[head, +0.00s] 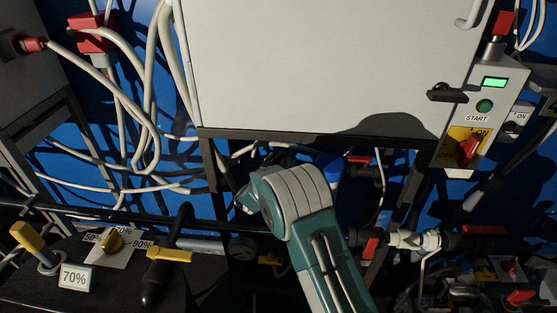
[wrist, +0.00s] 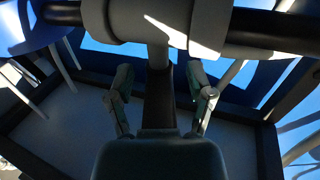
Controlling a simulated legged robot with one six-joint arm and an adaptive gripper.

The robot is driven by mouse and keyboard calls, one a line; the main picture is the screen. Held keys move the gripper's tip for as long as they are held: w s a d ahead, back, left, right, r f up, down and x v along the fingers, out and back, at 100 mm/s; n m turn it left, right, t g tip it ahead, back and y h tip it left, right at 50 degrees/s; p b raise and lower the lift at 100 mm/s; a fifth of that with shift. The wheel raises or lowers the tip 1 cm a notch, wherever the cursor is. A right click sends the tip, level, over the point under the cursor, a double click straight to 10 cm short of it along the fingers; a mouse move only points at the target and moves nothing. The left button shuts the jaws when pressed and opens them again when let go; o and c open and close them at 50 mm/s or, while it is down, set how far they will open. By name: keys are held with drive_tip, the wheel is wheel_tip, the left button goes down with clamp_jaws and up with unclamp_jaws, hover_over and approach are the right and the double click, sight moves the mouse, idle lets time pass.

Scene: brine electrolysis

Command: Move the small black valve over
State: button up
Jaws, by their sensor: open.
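In the wrist view my gripper (wrist: 161,97) is open, with one finger on each side of a narrow dark upright piece (wrist: 159,95). This piece lies below a pale stem (wrist: 158,56) that comes down from a grey pipe fitting. It may be the small black valve's handle, but I cannot tell it surely from the frame behind. Neither finger visibly touches it. In the head view my green and white arm (head: 300,195) reaches under the large white cabinet, and my fingers cannot be made out there.
The white cabinet (head: 320,65) hangs above my arm. A control box (head: 485,105) with a START button is at right. Pipes and loose cables crowd the space.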

clamp_jaws()
drive_tip(key=shift+d+r+n+t+y, duration=0.15)
drive_tip(key=shift+n+t+y, duration=0.35)
drive_tip(key=shift+y, duration=0.4)
drive_tip(key=shift+d+n+y, duration=0.2)
drive_tip(key=shift+n+y, duration=1.3)
drive_tip(key=shift+y, duration=0.7)
unclamp_jaws()
drive_tip(key=shift+a, duration=0.1)
